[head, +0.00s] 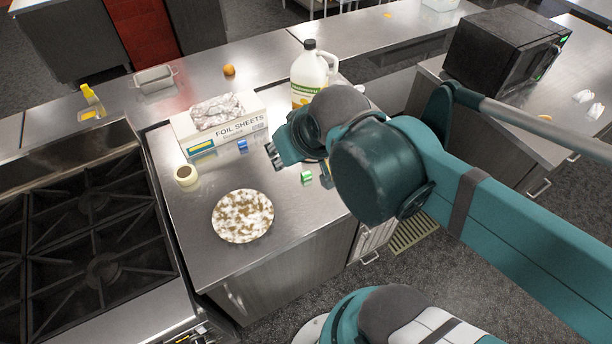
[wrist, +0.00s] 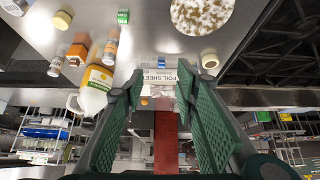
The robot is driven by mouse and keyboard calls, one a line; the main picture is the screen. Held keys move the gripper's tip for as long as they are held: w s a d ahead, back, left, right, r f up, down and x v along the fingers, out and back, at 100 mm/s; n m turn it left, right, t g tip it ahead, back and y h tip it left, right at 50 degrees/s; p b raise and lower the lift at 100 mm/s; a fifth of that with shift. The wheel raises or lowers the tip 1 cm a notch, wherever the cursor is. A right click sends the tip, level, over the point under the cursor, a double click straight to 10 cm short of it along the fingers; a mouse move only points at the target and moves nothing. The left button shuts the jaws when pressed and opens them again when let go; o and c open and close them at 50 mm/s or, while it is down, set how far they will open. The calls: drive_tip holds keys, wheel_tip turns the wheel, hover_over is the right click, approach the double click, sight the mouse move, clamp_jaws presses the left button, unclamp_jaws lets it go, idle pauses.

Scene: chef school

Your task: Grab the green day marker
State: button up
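The green day marker (head: 306,177) is a small green block with a pale face. It lies on the steel counter, right of the speckled plate and below my gripper in the head view. It also shows near the top of the wrist view (wrist: 123,16), beyond and left of the fingers. My gripper (wrist: 161,74) is open, with two green ridged fingers apart and nothing between them. In the head view my gripper (head: 273,155) hangs over the counter, partly hidden by my own arm, and is apart from the marker.
A similar blue block (head: 242,145) lies by the foil sheets box (head: 222,127). The speckled plate (head: 243,216), a cream round jar (head: 187,176) and a large jug (head: 312,72) stand around. Small bottles (wrist: 110,45) show in the wrist view. The stove (head: 95,235) is at left.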

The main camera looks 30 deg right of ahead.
drive_tip(key=shift+o, duration=0.3)
drive_tip(key=m+g+h+b, duration=0.3)
drive_tip(key=m+g+h, duration=0.3)
drive_tip(key=m, duration=1.3)
hover_over(306, 173)
drive_tip(key=a, duration=0.4)
wheel_tip(306, 173, down, 24)
drive_tip(key=g+y, duration=0.1)
drive_tip(key=shift+d+r, duration=0.15)
drive_tip(key=shift+d+f+y, duration=0.15)
drive_tip(key=shift+d+f, duration=0.1)
drive_tip(key=shift+f, duration=0.35)
drive_tip(key=shift+d+f+y, duration=0.15)
drive_tip(key=shift+d+f, duration=0.1)
drive_tip(key=shift+f, duration=0.3)
drive_tip(key=shift+x, duration=2.6)
